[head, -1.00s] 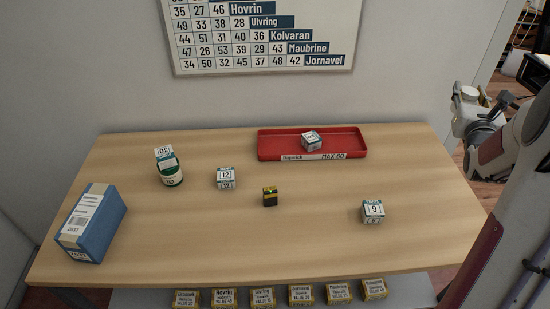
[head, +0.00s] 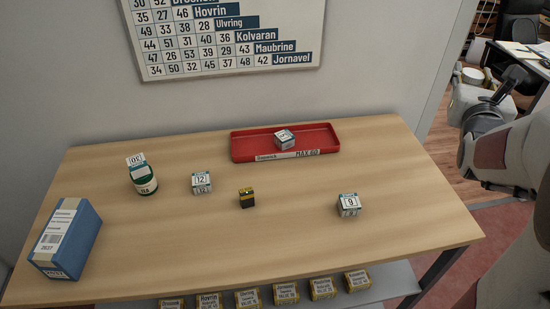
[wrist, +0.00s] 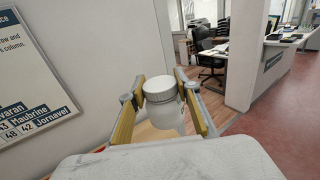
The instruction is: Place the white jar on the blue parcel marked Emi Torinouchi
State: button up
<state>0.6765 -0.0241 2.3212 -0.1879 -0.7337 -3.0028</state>
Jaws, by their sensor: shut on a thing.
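The white jar (wrist: 160,97) is between the yellow-padded fingers of my gripper (wrist: 162,108) in the wrist view, with its ribbed lid on top. My gripper is shut on it. In the head view the jar (head: 473,76) shows at the right, held up beyond the table's right end, well away from the parcel. The blue parcel (head: 82,247) lies at the table's left front edge. It has a white label with a barcode on top; the name on it is too small to read.
The wooden table (head: 290,230) also holds a green jar (head: 145,183), small white boxes (head: 201,182) (head: 348,205), a black and yellow block (head: 246,198) and a red tray (head: 240,151) with a white box (head: 284,139). Yellow boxes (head: 285,292) line a lower shelf. A chart (head: 230,40) hangs behind.

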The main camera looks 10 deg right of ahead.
jog(key=w+a+n+t+y, duration=0.1)
jog(key=w+a+n+y, duration=0.5)
jog(key=a, duration=0.8)
jog(key=w+a+n+t+y, duration=0.15)
jog(key=w+a+y, duration=0.35)
jog(key=w+a, duration=0.7)
jog(key=a+f+n+g+y, duration=0.25)
jog(key=a+n+y, duration=0.4)
jog(key=a, duration=1.85)
jog(key=s+a+f+n+g+y, duration=0.2)
jog(key=a+y, duration=0.1)
jog(key=a, duration=0.5)
jog(key=s+a+f+n+g+y, duration=0.1)
jog(key=s+a+g+y, duration=0.15)
jog(key=a, duration=0.55)
jog(key=s+a+f+n+g+y, duration=0.1)
jog(key=a+f+n+g+y, duration=0.1)
jog(key=a, duration=0.6)
jog(key=s+a+f+n+g+y, duration=0.1)
jog(key=s+a+n+g, duration=0.2)
jog(key=s+a+g, duration=0.2)
jog(key=s+a+f+n+g+y, duration=0.1)
jog(key=s+a+n+g, duration=0.3)
jog(key=s+a, duration=0.7)
jog(key=shift+s+a+f+g, duration=0.25)
jog(key=shift+a+f+g, duration=0.45)
jog(key=shift+g, duration=0.55)
jog(key=shift+d+f, duration=0.15)
jog(key=shift+f, duration=0.05)
